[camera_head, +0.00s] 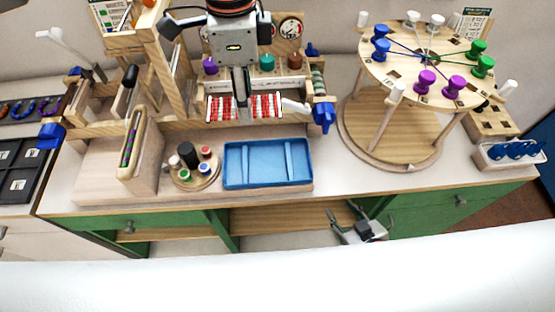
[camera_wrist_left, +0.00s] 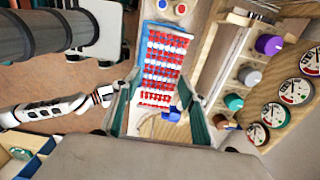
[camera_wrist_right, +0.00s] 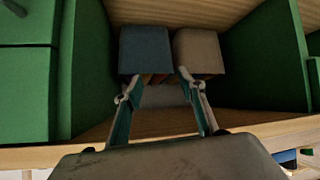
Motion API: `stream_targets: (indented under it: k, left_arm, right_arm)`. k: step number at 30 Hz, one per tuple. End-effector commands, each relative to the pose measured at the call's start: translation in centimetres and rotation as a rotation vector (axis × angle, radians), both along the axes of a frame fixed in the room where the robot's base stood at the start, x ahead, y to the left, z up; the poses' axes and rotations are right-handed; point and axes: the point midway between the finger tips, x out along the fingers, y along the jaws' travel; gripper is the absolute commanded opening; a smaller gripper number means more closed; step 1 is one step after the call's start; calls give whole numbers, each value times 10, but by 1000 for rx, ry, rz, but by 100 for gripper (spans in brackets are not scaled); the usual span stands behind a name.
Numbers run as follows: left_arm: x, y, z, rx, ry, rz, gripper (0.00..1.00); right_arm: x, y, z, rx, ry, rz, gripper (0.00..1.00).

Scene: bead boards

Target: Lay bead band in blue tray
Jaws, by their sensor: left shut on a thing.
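In the left wrist view the bead band (camera_wrist_left: 164,65) shows as several rows between the left gripper's fingers (camera_wrist_left: 162,108). The left gripper is shut on it, though the exact contact is hard to see. The blue tray (camera_head: 265,165) lies empty at the front of the worktop, with two raised ribs inside. My right gripper (camera_head: 343,217) is open and empty in front of the open shelf; its spread fingers (camera_wrist_right: 160,85) also show in the right wrist view.
A round peg table (camera_head: 380,75) stands right of the tray. A small round peg board (camera_head: 193,175) and a wooden holder (camera_head: 140,155) stand left of it. A dark box (camera_wrist_right: 145,50) and a beige box (camera_wrist_right: 198,50) sit in the green cabinet.

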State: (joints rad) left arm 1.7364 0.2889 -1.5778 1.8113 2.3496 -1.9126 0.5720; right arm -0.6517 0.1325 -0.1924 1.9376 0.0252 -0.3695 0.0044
Motion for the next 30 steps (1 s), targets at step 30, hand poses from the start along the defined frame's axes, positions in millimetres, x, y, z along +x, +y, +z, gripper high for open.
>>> stream_targets:
  k: [30]
  left_arm:
    - [0,-1,-160,-1,1,-4,24]
  right_arm:
    - [7,13,-1,20,-34,18,40]
